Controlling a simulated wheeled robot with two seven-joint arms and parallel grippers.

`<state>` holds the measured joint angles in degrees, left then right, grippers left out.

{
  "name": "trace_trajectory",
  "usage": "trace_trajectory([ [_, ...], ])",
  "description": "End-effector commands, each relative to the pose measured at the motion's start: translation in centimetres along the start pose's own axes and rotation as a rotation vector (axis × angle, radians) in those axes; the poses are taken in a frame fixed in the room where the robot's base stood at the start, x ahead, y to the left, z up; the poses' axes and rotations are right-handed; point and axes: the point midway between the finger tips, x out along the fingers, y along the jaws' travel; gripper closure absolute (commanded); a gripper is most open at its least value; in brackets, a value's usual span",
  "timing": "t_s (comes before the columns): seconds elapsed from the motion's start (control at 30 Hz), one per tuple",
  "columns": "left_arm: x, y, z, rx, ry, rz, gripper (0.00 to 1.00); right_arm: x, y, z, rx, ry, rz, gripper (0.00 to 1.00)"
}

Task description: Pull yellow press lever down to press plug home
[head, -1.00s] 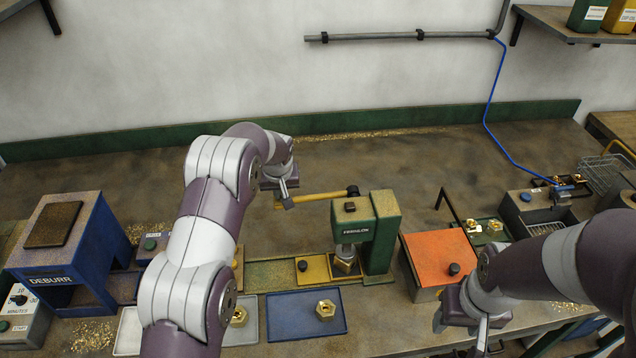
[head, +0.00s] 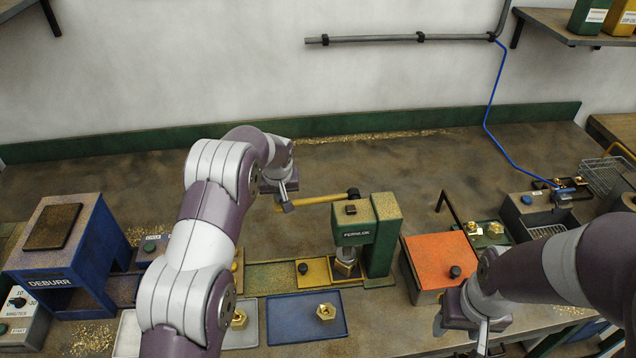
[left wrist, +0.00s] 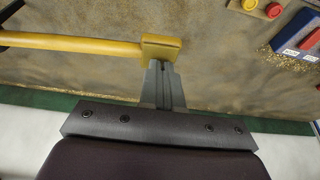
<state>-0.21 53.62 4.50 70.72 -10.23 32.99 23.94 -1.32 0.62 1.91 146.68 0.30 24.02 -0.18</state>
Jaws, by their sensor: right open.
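The press (head: 383,235) is green, with a yellow lever (head: 325,199) reaching left from a dark pivot near its top. The lever looks nearly level. A brass hex fitting (head: 345,269) sits under the press ram; the ram hides its top, so I cannot make out the plug. My left gripper (head: 287,205) is at the lever's free left end. In the left wrist view its fingers (left wrist: 162,75) lie close together against the lever's yellow end block (left wrist: 161,47), and the lever is not between them. My right gripper (head: 482,340) is open, low at the right, away from the press.
A blue tray (head: 300,332) with a brass fitting lies in front of the press. An orange-topped box (head: 440,258) stands right of the press. The blue deburr machine (head: 60,250) is at the left.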

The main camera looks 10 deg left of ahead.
Motion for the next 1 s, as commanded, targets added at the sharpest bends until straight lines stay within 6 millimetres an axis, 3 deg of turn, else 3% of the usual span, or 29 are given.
trace_trajectory([
  [1.0, -6.7, 0.1, -2.6, -0.001, 0.011, 0.004, 1.0, -3.9, 0.0, -0.5, 0.0, 0.0, 0.0, 0.45],
])
